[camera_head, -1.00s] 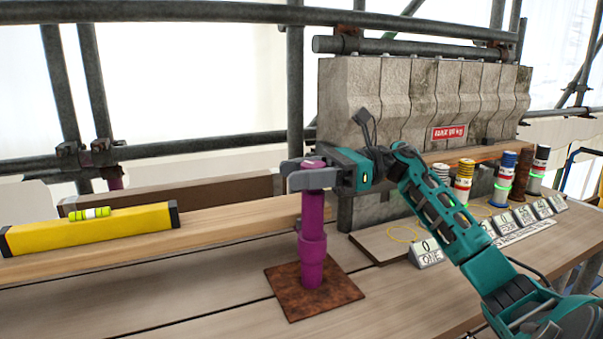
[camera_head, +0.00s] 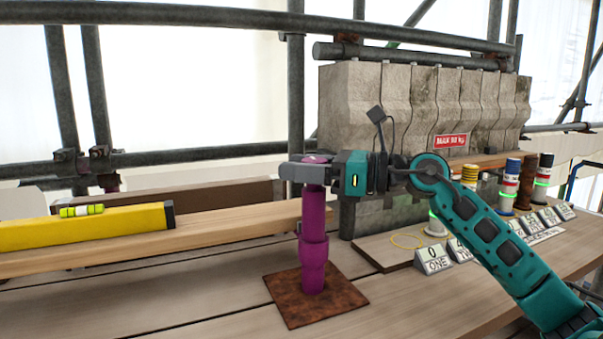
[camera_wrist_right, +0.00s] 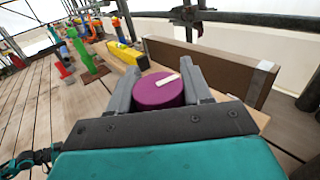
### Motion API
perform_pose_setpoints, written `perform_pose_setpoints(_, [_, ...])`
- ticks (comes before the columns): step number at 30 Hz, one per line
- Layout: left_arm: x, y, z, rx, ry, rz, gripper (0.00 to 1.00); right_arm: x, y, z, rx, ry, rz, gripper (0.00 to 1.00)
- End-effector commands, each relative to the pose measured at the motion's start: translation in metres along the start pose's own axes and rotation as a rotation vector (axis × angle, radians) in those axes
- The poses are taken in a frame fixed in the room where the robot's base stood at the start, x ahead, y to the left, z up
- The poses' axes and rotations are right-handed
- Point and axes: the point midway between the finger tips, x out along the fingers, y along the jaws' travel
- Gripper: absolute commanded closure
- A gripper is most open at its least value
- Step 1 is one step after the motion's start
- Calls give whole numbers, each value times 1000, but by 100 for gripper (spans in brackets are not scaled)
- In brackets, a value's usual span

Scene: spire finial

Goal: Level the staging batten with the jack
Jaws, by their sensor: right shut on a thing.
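The purple jack (camera_head: 313,245) stands upright on a rusty square plate (camera_head: 290,300) on the plank deck. My right gripper (camera_head: 305,172) is shut on the jack's top, with a finger on either side. In the right wrist view the jack's round purple cap (camera_wrist_right: 158,90), with a pale bar mark, sits between the fingers (camera_wrist_right: 160,85). The wooden batten (camera_head: 220,228) runs left from behind the jack. A yellow spirit level (camera_head: 90,228) lies along it, with a yellow-green vial (camera_head: 82,210) on top. The bubble is too small to read. My left gripper is not in view.
A row of grey stone blocks (camera_head: 420,105) stands behind at the right. Number cards (camera_head: 433,261) and several striped cylinders (camera_head: 510,180) stand on the right side. Scaffold tubes (camera_head: 295,95) cross behind. The deck at front left is clear.

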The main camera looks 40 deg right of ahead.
Motion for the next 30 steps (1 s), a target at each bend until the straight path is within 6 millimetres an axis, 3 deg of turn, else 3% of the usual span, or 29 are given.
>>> perform_pose_setpoints(6, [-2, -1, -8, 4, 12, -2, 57, 0, -1, 0, -1, 5, -77, 81])
perform_pose_setpoints(24, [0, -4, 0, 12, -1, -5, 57, 0, -2, -1, 3, 4, -113, 81])
perform_pose_setpoints(25, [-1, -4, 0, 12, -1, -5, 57, 0, -2, -1, 3, 4, -113, 48])
perform_pose_setpoints(30, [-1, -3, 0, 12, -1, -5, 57, 0, -2, -1, 2, 4, -113, 32])
